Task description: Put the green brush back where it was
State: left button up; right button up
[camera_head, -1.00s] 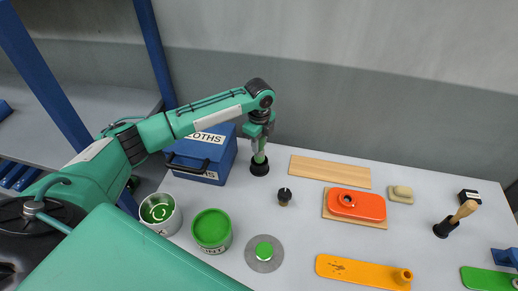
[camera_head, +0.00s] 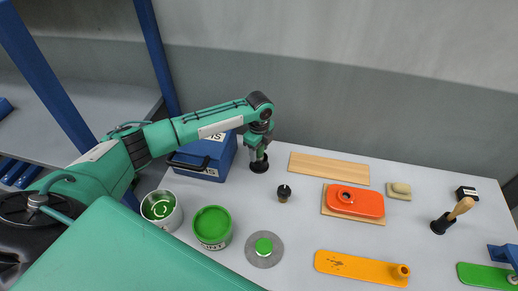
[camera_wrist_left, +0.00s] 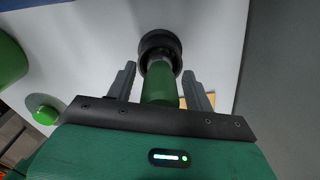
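The green brush (camera_wrist_left: 160,88) stands with its handle up between the fingers of my left gripper (camera_wrist_left: 164,92) in the left wrist view. Its lower end is at a round black holder (camera_wrist_left: 160,43). The fingers are apart, with a narrow gap on each side of the handle. In the head view, my left gripper (camera_head: 258,153) points down over the black holder (camera_head: 259,166), beside the blue box, and mostly hides the brush. My right gripper is not in view.
A blue box (camera_head: 212,160) stands close left of the holder. A metal can (camera_head: 161,211) and green tin (camera_head: 212,227) are nearer. A black knob (camera_head: 284,192), wooden board (camera_head: 330,168), orange block (camera_head: 355,202) and wooden-handled brush (camera_head: 460,210) lie to the right.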

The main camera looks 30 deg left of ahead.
pick_arm(q)
jog(key=shift+r, duration=0.6)
notch_tip(320, 180, up, 10)
jog(key=b, duration=0.3)
jog(key=shift+r+b, duration=0.2)
jog(key=shift+b, duration=0.1)
jog(key=shift+r, duration=0.35)
